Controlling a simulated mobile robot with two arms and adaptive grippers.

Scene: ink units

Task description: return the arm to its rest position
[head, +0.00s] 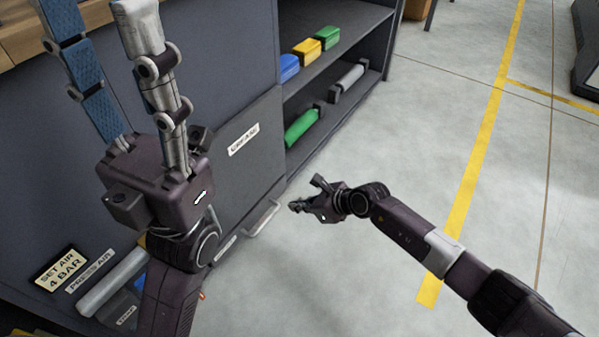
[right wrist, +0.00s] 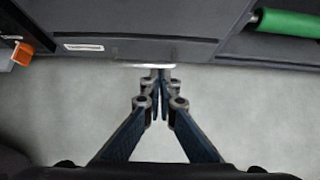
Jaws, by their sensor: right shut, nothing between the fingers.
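My right arm (head: 405,225) reaches in from the lower right in the head view, over the bare floor. My right gripper (head: 296,206) is at its end, beside the handle of the grey door or drawer front. In the right wrist view its fingers (right wrist: 161,76) come together at the tips, with nothing held between them. My left gripper (head: 92,12) points up at the upper left of the head view, over the cabinet front. Its two fingers are spread apart and nothing shows between them.
A dark cabinet (head: 240,85) carries a front marked GREASE (head: 255,165) with a pale handle (head: 262,220).

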